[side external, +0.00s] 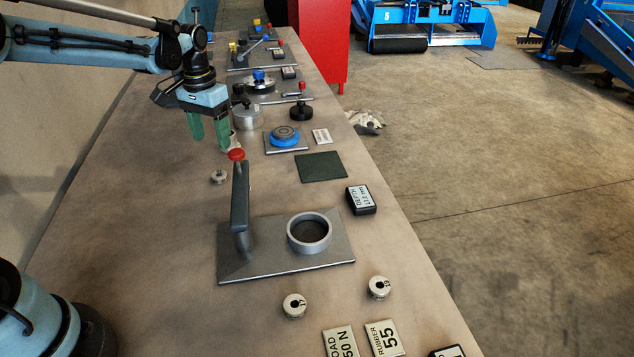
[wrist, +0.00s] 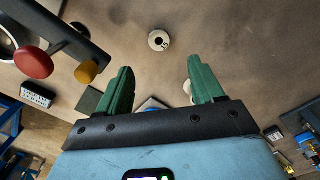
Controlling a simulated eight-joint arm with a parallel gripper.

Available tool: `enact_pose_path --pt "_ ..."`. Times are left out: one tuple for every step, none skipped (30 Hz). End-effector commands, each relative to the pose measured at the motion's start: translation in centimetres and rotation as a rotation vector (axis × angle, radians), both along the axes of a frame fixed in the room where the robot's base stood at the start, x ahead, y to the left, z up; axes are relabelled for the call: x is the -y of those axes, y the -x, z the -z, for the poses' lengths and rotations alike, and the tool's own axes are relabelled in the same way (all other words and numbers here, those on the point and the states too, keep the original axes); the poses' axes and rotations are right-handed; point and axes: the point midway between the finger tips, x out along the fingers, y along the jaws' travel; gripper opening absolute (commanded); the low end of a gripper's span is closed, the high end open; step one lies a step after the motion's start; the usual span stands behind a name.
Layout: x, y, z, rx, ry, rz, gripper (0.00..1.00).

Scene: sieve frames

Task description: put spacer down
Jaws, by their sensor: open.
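My gripper (side external: 209,132) is open and empty above the bench, its green fingers apart and pointing down. A small pale ring-shaped spacer (side external: 218,180) lies on the bench just in front of the fingers in the side view. In the wrist view this spacer (wrist: 153,38) shows beyond the gap between the fingertips (wrist: 160,68), touching neither. Two similar marked spacers, one (side external: 293,312) and another (side external: 379,294), lie near the front of the bench. A whitish item (side external: 235,141) beside the right finger is partly hidden.
A metal plate (side external: 300,267) carries an upright lever with a red knob (side external: 236,155) and a round ring cup (side external: 310,247). A green mat (side external: 320,167), a depth display (side external: 361,200) and a blue round fixture (side external: 285,141) stand to the right. Bare bench surrounds the nearest spacer.

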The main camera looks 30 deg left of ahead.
Motion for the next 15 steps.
enact_pose_path --pt "0.0 0.0 0.9 0.001 0.0 0.0 0.67" --pt "0.0 0.0 1.4 0.001 0.0 0.0 0.67" --pt "0.0 0.0 2.0 0.001 0.0 0.0 0.67" --pt "0.0 0.0 2.5 0.001 0.0 0.0 0.67" --pt "0.0 0.0 2.9 0.001 0.0 0.0 0.67" --pt "0.0 0.0 3.3 0.001 0.0 0.0 0.67" --pt "0.0 0.0 3.6 0.001 0.0 0.0 0.67" --pt "0.0 0.0 3.8 0.002 0.0 0.0 0.67" --pt "0.0 0.0 4.0 0.002 0.0 0.0 0.67" --pt "0.0 0.0 4.2 0.002 0.0 0.0 0.67" --pt "0.0 0.0 4.3 0.002 0.0 0.0 0.67" --pt "0.0 0.0 4.5 0.002 0.0 0.0 0.67" --pt "0.0 0.0 4.7 0.002 0.0 0.0 0.67" --pt "0.0 0.0 5.0 0.002 0.0 0.0 0.67" --pt "0.1 0.1 5.5 0.002 0.0 0.0 0.67"
